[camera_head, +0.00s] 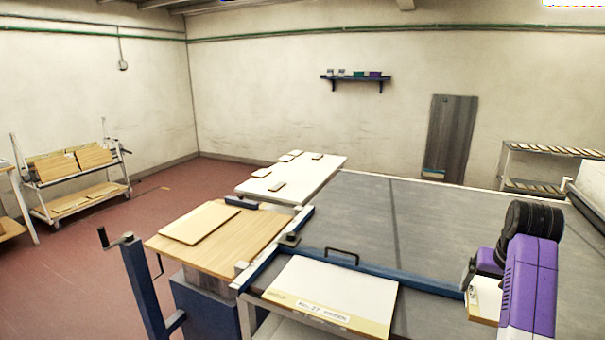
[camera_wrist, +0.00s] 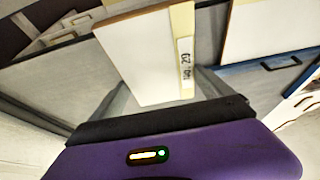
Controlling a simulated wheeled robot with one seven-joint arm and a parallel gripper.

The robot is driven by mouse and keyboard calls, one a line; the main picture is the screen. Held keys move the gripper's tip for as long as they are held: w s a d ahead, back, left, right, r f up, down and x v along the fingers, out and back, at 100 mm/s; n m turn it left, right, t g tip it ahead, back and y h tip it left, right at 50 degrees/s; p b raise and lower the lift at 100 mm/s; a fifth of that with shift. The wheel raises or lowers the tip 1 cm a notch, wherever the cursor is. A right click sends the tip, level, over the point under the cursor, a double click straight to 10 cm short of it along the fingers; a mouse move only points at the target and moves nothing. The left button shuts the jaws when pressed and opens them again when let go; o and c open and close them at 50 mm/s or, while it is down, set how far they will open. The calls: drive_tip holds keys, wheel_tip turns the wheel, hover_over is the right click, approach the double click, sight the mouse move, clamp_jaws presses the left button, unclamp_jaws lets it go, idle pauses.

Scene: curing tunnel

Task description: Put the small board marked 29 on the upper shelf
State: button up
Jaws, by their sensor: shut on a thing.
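The small board marked 29 (camera_wrist: 147,55) is white with a cream edge strip and a label reading "No. 29", upside down in the wrist view. My gripper (camera_wrist: 158,92) is shut on it. In the head view part of the board (camera_head: 484,299) shows at the lower right, beside my purple arm and above the grey table; my arm hides the rest. A low rack at the far right has an upper shelf (camera_head: 556,149) and a lower shelf (camera_head: 533,187), both bearing several small boards. A blue wall shelf (camera_head: 357,77) holds small items.
A grey table (camera_head: 420,225) with a blue front rail lies between me and the rack. A larger labelled board (camera_head: 330,290) lies at its front. A wooden-topped stand (camera_head: 240,250) and a white table (camera_head: 310,180) with small boards are left. Red floor (camera_head: 150,215) is open farther left.

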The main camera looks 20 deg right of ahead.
drive_tip(key=shift+w+a+r, duration=0.1)
drive_tip(key=shift+w, duration=1.1)
drive_tip(key=w+a+f+n+t+y+b, duration=0.1)
drive_tip(key=w+a+f+n+b, duration=0.1)
drive_tip(key=a+f, duration=0.6)
drive_tip(key=w+a+f+n+b, duration=0.25)
drive_tip(key=a+f, duration=0.35)
drive_tip(key=a, duration=0.5)
drive_tip(key=s+a+f+n+y+b, duration=0.1)
drive_tip(key=s+a+f, duration=0.3)
drive_tip(key=a+f, duration=0.4)
drive_tip(key=s+a+f+n+y+b, duration=0.1)
drive_tip(key=s+a+f+n, duration=0.3)
drive_tip(key=a+f, duration=0.5)
drive_tip(key=s+a+b, duration=0.1)
drive_tip(key=a, duration=0.5)
drive_tip(key=shift+a+t, duration=0.2)
drive_tip(key=shift+t, duration=0.1)
